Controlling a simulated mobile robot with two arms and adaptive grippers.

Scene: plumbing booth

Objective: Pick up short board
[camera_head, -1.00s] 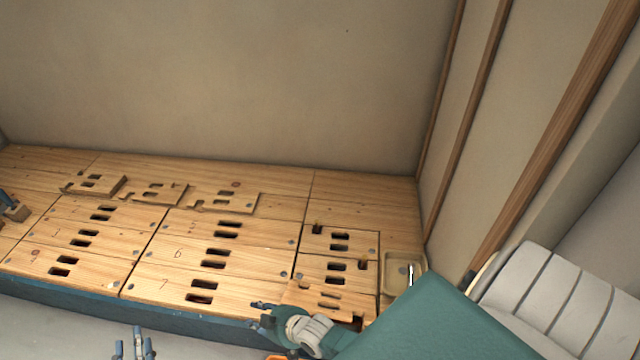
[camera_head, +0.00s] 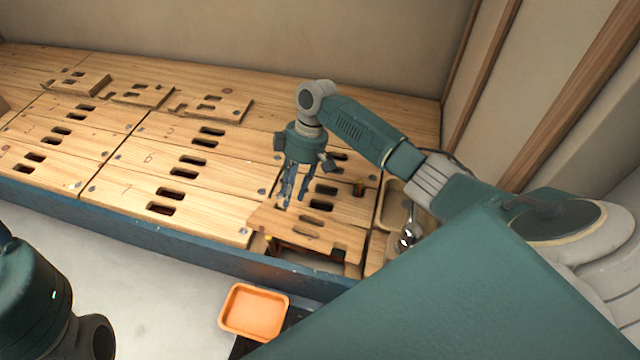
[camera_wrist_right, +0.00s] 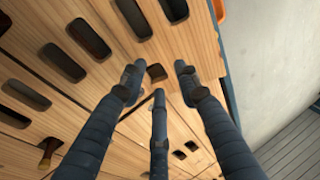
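A short wooden board (camera_head: 285,222) with two slots lies loose at the front right of the bench, its front edge over a dark opening. Three other short notched boards lie at the back left: one at far left (camera_head: 95,84), one in the middle (camera_head: 158,97) and one at right (camera_head: 232,111). My right gripper (camera_head: 291,198) points down above the front-right boards, its fingers spread and empty. In the right wrist view its three fingers (camera_wrist_right: 158,80) are apart over slotted wood. I cannot tell whether they touch it. My left gripper is out of view.
Slotted boards fill the bench (camera_head: 170,257), which has a blue front edge. An orange tray (camera_head: 254,311) stands in front of it. A beige tray (camera_head: 393,208) and a shiny metal object (camera_head: 407,237) are at the right, close to my right arm. The back wall is bare.

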